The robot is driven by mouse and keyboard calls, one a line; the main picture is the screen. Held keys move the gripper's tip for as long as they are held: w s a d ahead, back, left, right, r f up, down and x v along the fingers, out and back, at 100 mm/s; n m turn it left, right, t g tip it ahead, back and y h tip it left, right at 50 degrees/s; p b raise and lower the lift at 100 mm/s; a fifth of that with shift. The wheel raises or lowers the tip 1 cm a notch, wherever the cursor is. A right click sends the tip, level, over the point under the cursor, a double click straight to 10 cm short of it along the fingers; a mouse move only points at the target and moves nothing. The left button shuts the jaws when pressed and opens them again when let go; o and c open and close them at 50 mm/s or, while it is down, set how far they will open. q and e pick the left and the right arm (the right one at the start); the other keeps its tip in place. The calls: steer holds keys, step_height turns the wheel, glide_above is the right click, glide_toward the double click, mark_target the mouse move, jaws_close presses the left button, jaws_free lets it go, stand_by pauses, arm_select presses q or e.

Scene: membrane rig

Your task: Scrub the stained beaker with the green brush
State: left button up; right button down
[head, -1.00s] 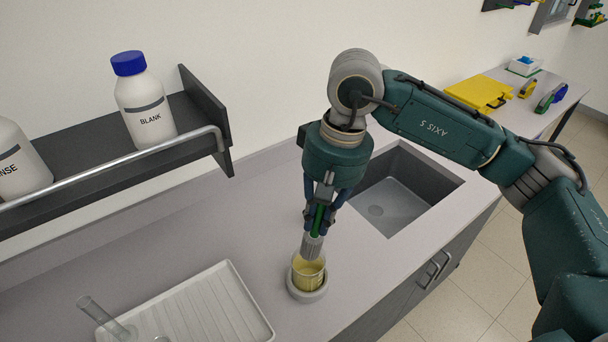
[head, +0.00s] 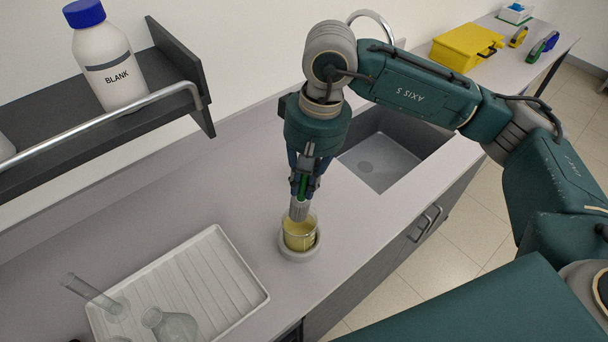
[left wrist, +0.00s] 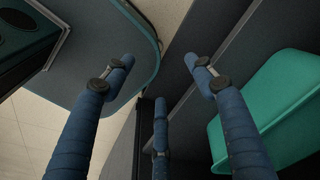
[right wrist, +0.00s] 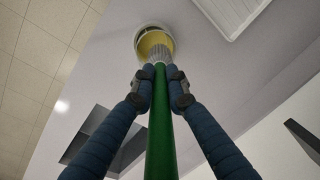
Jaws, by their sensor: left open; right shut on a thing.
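The stained beaker (head: 299,236), yellowish inside, stands in a round grey holder (head: 300,254) on the counter. My right gripper (head: 303,182) is shut on the green brush (head: 302,186), above the beaker. The brush points down, and its grey bristle head (head: 299,209) is at the beaker's mouth, its tip seeming just inside the rim. In the right wrist view the green handle (right wrist: 160,130) runs between the fingers toward the beaker (right wrist: 155,45). Whether the bristles touch the glass is unclear. My left gripper (left wrist: 162,75) is open and empty, seen only in the left wrist view.
A white ribbed tray (head: 240,270) with clear glassware (head: 172,325) lies left of the beaker. A sink (head: 380,160) is behind right. A shelf (head: 180,75) holds a BLANK bottle (head: 105,65). A teal bin (left wrist: 285,105) shows in the left wrist view.

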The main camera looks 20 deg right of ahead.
mark_target(304, 199)
step_height(304, 199, down, 5)
steer(key=b, duration=0.5)
steer(key=shift+s+f+b, duration=0.1)
steer(key=shift+f+b, duration=0.25)
steer(key=shift+b, duration=0.1)
step_height(304, 199, down, 4)
steer(key=b, duration=0.4)
steer(key=shift+r, duration=0.1)
steer(key=shift+f+b, duration=0.6)
steer(key=shift+b, duration=0.15)
arm_select(q)
step_height(304, 199, down, 12)
steer(key=s, duration=0.1)
steer(key=shift+s+a+f, duration=0.15)
steer(key=shift+s+a, duration=0.05)
steer(key=shift+s, duration=0.2)
steer(key=shift+f+b, duration=0.65)
steer(key=shift+f, duration=0.05)
arm_select(e)
steer(key=shift+f, duration=0.5)
steer(key=shift+a, duration=0.1)
